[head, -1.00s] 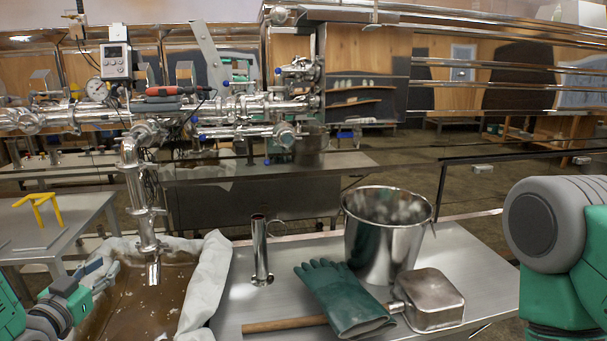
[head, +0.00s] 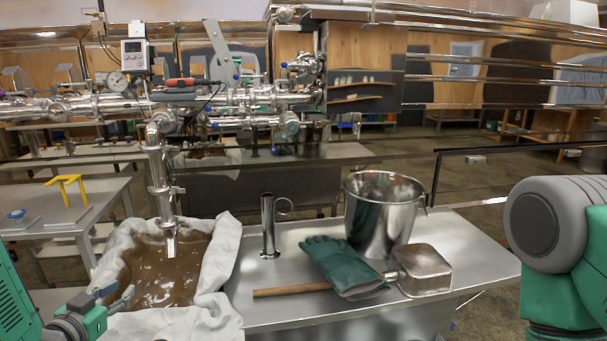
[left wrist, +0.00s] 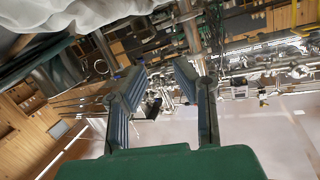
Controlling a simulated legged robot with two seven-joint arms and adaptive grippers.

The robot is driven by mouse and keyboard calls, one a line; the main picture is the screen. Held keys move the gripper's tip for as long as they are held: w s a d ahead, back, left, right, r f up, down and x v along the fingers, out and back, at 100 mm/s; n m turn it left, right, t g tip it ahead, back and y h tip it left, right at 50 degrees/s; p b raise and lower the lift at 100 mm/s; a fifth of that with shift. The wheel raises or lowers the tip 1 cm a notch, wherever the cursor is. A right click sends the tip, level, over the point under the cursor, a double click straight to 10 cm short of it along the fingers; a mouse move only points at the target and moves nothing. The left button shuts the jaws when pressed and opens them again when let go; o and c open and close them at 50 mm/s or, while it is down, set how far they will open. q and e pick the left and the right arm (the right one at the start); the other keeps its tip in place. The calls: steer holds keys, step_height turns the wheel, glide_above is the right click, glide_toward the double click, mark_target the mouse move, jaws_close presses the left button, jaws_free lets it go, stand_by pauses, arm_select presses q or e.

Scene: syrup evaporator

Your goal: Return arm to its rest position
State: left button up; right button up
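My left gripper (head: 122,294) is at the lower left of the head view, by the front left corner of the cloth-lined basin (head: 218,262) of brown liquid. In the left wrist view its two blue-grey fingers (left wrist: 158,88) stand apart with nothing between them. The green palm fills the bottom of that view. My left arm comes in from the left edge. A grey and green link of my right arm fills the right side of the head view; the right gripper is out of view.
A steel table (head: 470,262) holds a steel bucket (head: 383,222), a green glove (head: 342,266), a long-handled steel scoop (head: 424,268) and an upright metal tube (head: 268,225). A steel pipe (head: 160,185) hangs down over the basin. A side table (head: 95,215) carries a yellow object (head: 68,190).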

arm_select(q)
steer(key=s+d+f+g, duration=0.1)
steer(key=s+f, duration=0.1)
steer(key=f, duration=0.1)
steer(key=s+d+f+g+b, duration=0.1)
steer(key=s+d+f, duration=0.1)
steer(key=f, duration=0.2)
steer(key=s+d+f+g+b, duration=0.1)
steer(key=s+d+f+g, duration=0.1)
steer(key=f, duration=0.1)
steer(key=shift+s+d+f+n, duration=0.1)
steer(key=shift+s+f+n, duration=0.1)
steer(key=shift+f+n, duration=0.15)
steer(key=s+d+f+g+b, duration=0.1)
steer(key=s+d+f+g, duration=0.1)
steer(key=s+f, duration=0.3)
steer(key=s+d+f+g+b, duration=0.2)
steer(key=s+f+g, duration=0.3)
steer(key=s, duration=0.9)
steer(key=s+d+f+n+g+b, duration=0.1)
steer(key=s+d+f+g, duration=0.3)
steer(key=s, duration=0.5)
step_height(320, 180, down, 3)
steer(key=shift+s+r+y+b, duration=0.1)
steer(key=shift+s+y+b, duration=0.3)
steer(key=shift+b, duration=0.25)
steer(key=shift+w+a, duration=0.1)
steer(key=shift+w, duration=0.05)
